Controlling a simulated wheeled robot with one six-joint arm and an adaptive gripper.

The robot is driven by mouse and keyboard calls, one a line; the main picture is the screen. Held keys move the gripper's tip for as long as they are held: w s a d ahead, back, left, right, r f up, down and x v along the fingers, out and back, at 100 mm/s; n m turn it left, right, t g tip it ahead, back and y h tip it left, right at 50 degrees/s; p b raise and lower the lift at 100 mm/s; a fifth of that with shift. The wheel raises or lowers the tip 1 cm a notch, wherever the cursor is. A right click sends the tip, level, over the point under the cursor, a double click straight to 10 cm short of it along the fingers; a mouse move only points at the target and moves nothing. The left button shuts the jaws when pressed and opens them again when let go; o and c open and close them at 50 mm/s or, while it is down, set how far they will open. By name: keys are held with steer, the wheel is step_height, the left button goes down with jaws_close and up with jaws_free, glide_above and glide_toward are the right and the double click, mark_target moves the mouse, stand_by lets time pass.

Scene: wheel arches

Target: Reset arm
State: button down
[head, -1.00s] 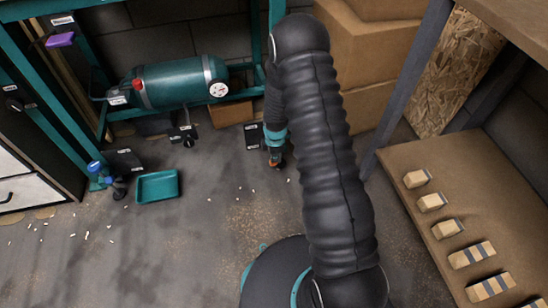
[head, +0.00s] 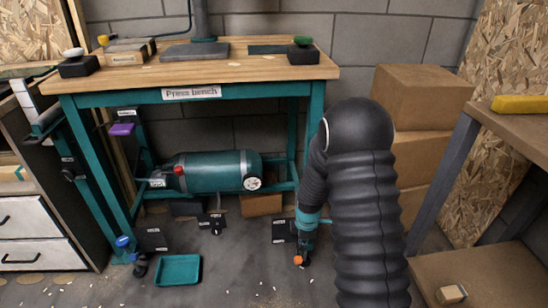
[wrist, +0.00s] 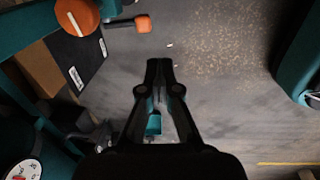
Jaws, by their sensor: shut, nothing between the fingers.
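My gripper (wrist: 159,64) is shut and empty in the wrist view, its dark fingertips together over the grey floor. In the head view my black ribbed arm rises at right of centre and bends down, and my gripper (head: 303,246) hangs low in front of the press bench (head: 200,94). An orange knob (head: 298,260) shows by its tip there. In the wrist view an orange disc (wrist: 78,16) and an orange knob (wrist: 143,23) lie ahead of the fingertips, apart from them.
A green tank (head: 212,172) lies under the bench. A teal tray (head: 178,270) sits on the floor to the left. Cardboard boxes (head: 420,100) stack behind my arm. A wooden shelf unit (head: 480,272) stands right.

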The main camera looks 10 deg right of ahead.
steer(key=s+m+g, duration=0.2)
steer(key=s+m, duration=0.4)
steer(key=s+r+m+t+p, duration=0.1)
steer(key=s+r+m, duration=0.3)
steer(key=r, duration=0.9)
steer(key=s+r+m+t+p, duration=0.1)
steer(key=s+r+m+t, duration=0.2)
steer(key=s+r, duration=0.7)
steer(key=s+r+m+t+p, duration=0.1)
steer(key=s+r+m, duration=0.4)
steer(key=r, duration=1)
steer(key=shift+s+r+t, duration=0.35)
steer(key=shift+s+t, duration=0.45)
steer(key=shift+s, duration=0.25)
steer(key=shift+a, duration=0.1)
